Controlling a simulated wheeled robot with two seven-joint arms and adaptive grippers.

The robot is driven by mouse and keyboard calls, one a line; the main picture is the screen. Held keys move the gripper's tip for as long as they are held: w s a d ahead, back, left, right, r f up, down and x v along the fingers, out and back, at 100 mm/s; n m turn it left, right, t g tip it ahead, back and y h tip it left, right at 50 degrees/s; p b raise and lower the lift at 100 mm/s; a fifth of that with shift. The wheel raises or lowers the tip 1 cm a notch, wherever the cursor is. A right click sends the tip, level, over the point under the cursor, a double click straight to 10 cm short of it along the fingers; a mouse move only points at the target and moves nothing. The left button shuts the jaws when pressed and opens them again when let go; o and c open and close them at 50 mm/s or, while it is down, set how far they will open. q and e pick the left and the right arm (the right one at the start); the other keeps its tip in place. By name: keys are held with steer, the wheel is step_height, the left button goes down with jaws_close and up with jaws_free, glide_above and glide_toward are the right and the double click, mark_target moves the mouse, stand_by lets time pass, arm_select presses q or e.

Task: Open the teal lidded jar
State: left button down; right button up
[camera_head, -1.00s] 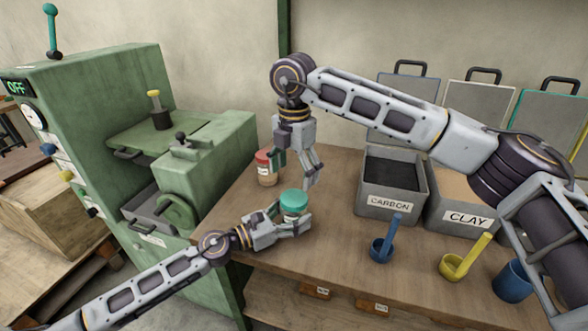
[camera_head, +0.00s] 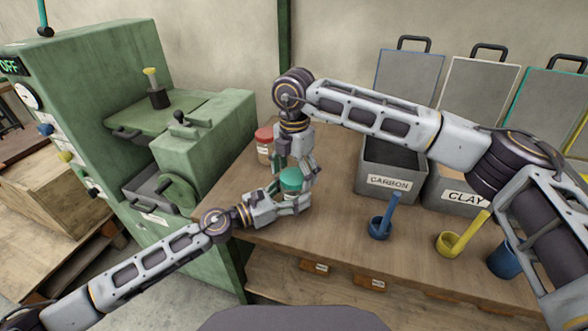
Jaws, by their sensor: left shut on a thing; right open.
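The teal lidded jar (camera_head: 291,180) stands upright at the left part of the workbench, its teal lid on top. My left gripper (camera_head: 292,202) is shut around the jar's pale body from the left, below the lid. My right gripper (camera_head: 296,172) points down from above, with its open fingers at the teal lid; whether they touch it I cannot tell. The fingers partly hide the lid and body.
A red-lidded jar (camera_head: 265,144) stands just behind. The carbon bin (camera_head: 390,183) and clay bin (camera_head: 462,198) stand to the right. A green machine (camera_head: 110,110) borders the bench's left.

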steer(key=c, duration=1.1)
steer(key=shift+o, duration=0.2)
